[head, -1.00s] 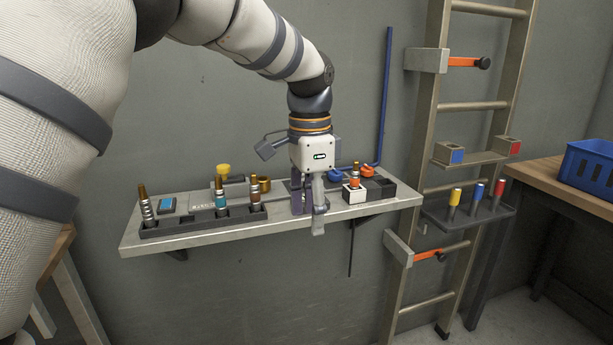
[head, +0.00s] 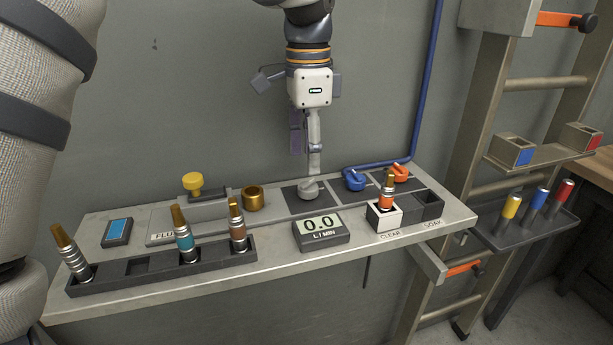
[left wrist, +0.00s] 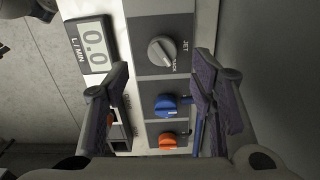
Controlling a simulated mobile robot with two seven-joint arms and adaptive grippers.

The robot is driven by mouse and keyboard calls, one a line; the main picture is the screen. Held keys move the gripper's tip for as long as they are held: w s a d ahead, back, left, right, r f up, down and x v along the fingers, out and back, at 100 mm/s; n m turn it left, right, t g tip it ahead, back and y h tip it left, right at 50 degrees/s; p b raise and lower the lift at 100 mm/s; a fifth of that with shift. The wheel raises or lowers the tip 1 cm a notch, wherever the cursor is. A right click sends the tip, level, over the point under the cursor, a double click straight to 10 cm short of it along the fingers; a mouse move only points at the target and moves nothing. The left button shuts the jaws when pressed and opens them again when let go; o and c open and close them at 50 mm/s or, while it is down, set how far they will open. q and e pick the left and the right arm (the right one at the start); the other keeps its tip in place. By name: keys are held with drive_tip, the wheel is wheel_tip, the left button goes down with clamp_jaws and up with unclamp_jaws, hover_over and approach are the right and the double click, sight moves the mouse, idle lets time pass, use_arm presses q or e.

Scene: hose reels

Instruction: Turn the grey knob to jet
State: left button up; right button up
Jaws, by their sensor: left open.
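The grey knob (head: 308,190) is on a dark square panel on the wall shelf. In the left wrist view the knob (left wrist: 160,51) shows a light pointer mark, and the word JET is printed beside it; a second word is too small to read surely. My left gripper (head: 307,155) is just above the knob in the head view, pointing down. In the left wrist view its two fingers (left wrist: 163,72) are spread wide with nothing between the tips, and the knob lies just beyond them. Contact with the knob cannot be told. My right gripper is not in view.
A blue knob (head: 355,180) and an orange knob (head: 400,172) are right of the grey one. A display (head: 321,229) reading 0.0 is in front. A brass cup (head: 253,197) and yellow knob (head: 193,182) are left. A nozzle rack (head: 137,267) lines the front.

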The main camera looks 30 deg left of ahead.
sight(308, 182)
use_arm(q)
wheel_tip(308, 182, down, 6)
drive_tip(key=shift+w+a+f, duration=0.1)
drive_tip(key=shift+f, duration=0.1)
drive_tip(key=c, duration=1.1)
drive_tip(key=shift+c, duration=0.2)
drive_tip(key=n, duration=0.5)
drive_tip(key=shift+n, duration=0.4)
drive_tip(key=n, duration=0.6)
drive_tip(key=o, duration=1.1)
drive_tip(key=shift+o, duration=0.2)
